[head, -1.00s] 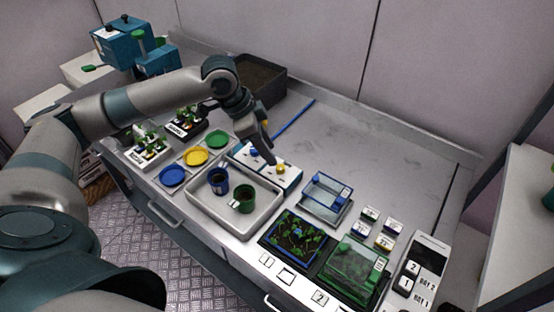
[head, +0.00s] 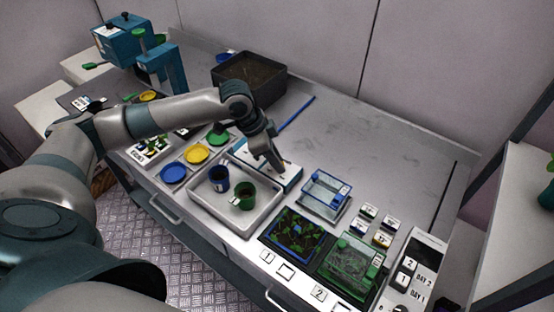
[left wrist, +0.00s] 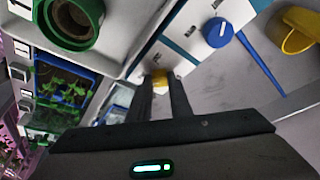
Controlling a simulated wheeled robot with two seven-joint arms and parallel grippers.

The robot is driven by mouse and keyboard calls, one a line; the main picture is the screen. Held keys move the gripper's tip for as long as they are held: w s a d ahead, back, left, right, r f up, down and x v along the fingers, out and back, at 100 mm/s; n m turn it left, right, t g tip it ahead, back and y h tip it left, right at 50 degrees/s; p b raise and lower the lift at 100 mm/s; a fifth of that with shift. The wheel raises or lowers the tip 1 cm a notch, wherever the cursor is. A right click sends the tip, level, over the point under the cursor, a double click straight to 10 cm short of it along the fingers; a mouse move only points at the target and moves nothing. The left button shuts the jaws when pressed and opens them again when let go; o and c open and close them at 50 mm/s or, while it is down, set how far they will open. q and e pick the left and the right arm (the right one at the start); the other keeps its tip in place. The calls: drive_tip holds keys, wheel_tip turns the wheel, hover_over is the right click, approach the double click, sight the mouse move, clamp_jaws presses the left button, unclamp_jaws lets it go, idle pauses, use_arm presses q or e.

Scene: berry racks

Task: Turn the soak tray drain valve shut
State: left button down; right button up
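A white valve box with teal trim (head: 292,184) stands behind the grey soak tray (head: 266,220). In the left wrist view its white top (left wrist: 190,38) carries a blue knob (left wrist: 219,32) and a yellow knob (left wrist: 160,78). My left gripper (head: 279,168) points down at the box and hides the yellow knob in the head view. In the left wrist view the fingers of my left gripper (left wrist: 162,88) are apart, with the yellow knob showing between their tips. I cannot tell whether they touch it. My right gripper is not in view.
A blue cup (head: 219,179) and a green cup (head: 244,197) stand in the soak tray. A clear blue-rimmed box (head: 325,190) is right of the valve box. A blue rod (head: 295,114) lies behind. The bench at back right is clear.

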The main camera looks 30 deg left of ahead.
use_arm(q)
drive_tip(key=shift+r, duration=0.1)
idle(0.3)
drive_tip(key=shift+m+p, duration=0.5)
drive_tip(key=shift+m, duration=0.1)
drive_tip(key=shift+w+m+g+h+p, duration=0.15)
drive_tip(key=shift+m+g+h+p, duration=0.15)
drive_tip(key=shift+m+g+p, duration=0.5)
drive_tip(key=shift+w+m, duration=0.1)
drive_tip(key=shift+m, duration=1)
drive_tip(key=shift+w+m+g, duration=0.1)
drive_tip(key=shift+m+g, duration=0.3)
drive_tip(key=shift+m, duration=0.4)
drive_tip(key=m+g, duration=0.1)
drive_tip(key=m, duration=0.1)
drive_tip(key=shift+w+m+b, duration=0.1)
drive_tip(key=shift+m+b, duration=0.2)
drive_tip(key=shift+m, duration=0.1)
drive_tip(key=m+g, duration=0.1)
drive_tip(key=m, duration=0.1)
drive_tip(key=shift+w+m+b, duration=0.1)
drive_tip(key=shift+m+b, duration=0.3)
drive_tip(key=m+g+b, duration=0.1)
drive_tip(key=m, duration=0.2)
drive_tip(key=m+g+y+b, duration=0.1)
drive_tip(key=m, duration=0.1)
drive_tip(key=shift+w+d+m, duration=0.1)
drive_tip(key=shift+w+m, duration=0.05)
drive_tip(key=shift+m, duration=0.25)
drive_tip(key=shift+y, duration=0.3)
